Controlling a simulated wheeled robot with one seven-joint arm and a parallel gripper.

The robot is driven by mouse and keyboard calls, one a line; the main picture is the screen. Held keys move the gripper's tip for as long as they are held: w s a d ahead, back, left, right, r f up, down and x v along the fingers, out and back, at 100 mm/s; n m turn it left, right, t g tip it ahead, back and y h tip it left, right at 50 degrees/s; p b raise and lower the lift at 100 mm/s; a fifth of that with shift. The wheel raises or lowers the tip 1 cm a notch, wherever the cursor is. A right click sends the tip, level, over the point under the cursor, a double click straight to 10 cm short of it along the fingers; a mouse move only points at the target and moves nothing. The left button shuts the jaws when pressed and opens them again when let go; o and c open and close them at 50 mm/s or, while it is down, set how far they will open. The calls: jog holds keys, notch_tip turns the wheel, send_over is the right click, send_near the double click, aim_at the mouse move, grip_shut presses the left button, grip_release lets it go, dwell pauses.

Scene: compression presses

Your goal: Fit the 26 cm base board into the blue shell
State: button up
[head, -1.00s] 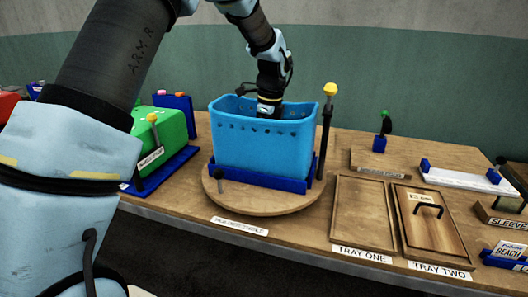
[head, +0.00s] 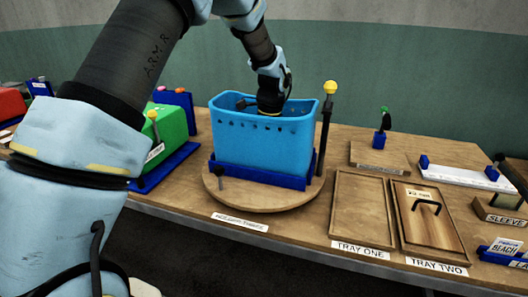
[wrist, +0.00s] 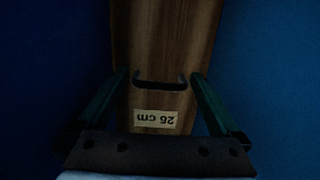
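The blue shell (head: 262,143) stands upright in a dark blue cradle on a round wooden turntable. My gripper (wrist: 160,75) reaches down through its open top; in the head view the shell's wall hides the fingers. In the wrist view the wooden base board (wrist: 165,35), labelled 26 cm, lies below my gripper with blue on both sides. Its dark handle (wrist: 160,84) shows between my spread green fingers, with a small gap at each end. I see no grip on it. Whether the board is flat on the shell's floor is not clear.
A post with a yellow knob (head: 329,88) stands close at the shell's right. The green shell (head: 172,127) is at its left. Tray one (head: 362,212) is empty. Tray two (head: 402,240) holds another handled board (head: 428,225). The table front is mostly clear.

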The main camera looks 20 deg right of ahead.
notch_tip(320, 180, up, 12)
jog(key=s+d+b, duration=0.1)
jog(key=b, duration=0.1)
dwell(0.4)
jog(key=shift+r, duration=0.15)
